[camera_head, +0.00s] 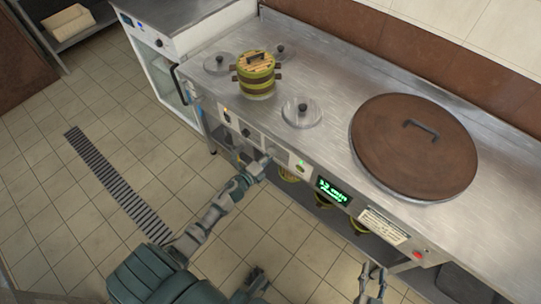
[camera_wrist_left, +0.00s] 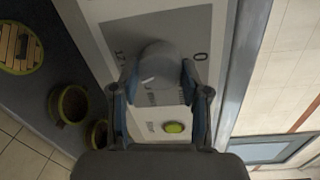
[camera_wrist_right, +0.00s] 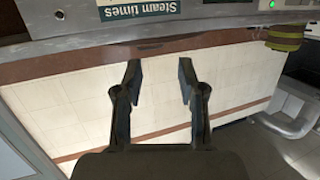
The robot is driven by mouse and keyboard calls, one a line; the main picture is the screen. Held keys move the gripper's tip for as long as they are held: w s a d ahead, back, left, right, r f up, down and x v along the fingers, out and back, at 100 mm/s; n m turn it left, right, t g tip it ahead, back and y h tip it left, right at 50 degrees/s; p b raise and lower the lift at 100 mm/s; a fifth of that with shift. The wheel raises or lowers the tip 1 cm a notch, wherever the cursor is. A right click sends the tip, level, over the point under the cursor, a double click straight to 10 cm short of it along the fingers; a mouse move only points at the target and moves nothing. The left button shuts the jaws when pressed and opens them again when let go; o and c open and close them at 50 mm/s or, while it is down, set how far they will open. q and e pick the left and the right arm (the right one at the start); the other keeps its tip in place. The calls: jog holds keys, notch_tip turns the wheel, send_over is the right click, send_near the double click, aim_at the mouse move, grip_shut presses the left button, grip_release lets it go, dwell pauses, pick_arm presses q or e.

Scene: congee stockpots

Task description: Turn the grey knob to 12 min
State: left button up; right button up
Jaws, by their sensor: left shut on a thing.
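The grey knob (camera_wrist_left: 160,60) is a round dial on the light panel of the counter front, with printed marks around it. My left gripper (camera_head: 266,161) has its fingers on both sides of the knob, shut on it; the left wrist view shows this too (camera_wrist_left: 158,72). In the head view the gripper mostly hides the knob. A green-lit display (camera_head: 333,190) to the right of the knob appears to read "12 min", with a second line too small to read surely. My right gripper (camera_head: 371,272) is open and empty in front of the counter; its spread fingers show in the right wrist view (camera_wrist_right: 158,72).
A lime button (camera_wrist_left: 174,127) sits by the knob. On the steel counter (camera_head: 330,70) stand a striped steamer pot (camera_head: 257,83), glass lids (camera_head: 302,112) and a big brown lid (camera_head: 414,150). A red button (camera_head: 418,255) and "Steam times" sign (camera_wrist_right: 138,9) are on the front. Pots stand below.

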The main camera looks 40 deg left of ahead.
pick_arm(q)
jog(key=shift+s+f+m+y+b, duration=0.15)
jog(key=shift+f+m+b, duration=0.15)
jog(key=shift+m, duration=0.75)
jog(key=shift+f+m+y+b, duration=0.15)
jog(key=shift+m+b, duration=0.2)
jog(key=shift+m, duration=0.7)
pick_arm(e)
jog(key=shift+w+a+r+t+y, duration=0.15)
jog(key=shift+w+r+t+y, duration=0.05)
jog(key=shift+r+t, duration=0.65)
jog(key=shift+w+a+r+t+y, duration=0.2)
jog(key=shift+r+t, duration=0.45)
jog(key=shift+r, duration=0.25)
pick_arm(q)
jog(key=o, duration=1)
jog(key=shift+c, duration=0.2)
jog(key=shift+o, duration=0.9)
jog(key=shift+a+r, duration=0.1)
jog(key=shift+r, duration=0.05)
pick_arm(e)
jog(key=shift+w, duration=0.1)
pick_arm(q)
jog(key=s, duration=1.1)
jog(key=shift+s+a+r, duration=0.25)
jog(key=shift+s+r, duration=0.05)
jog(key=shift+s, duration=0.05)
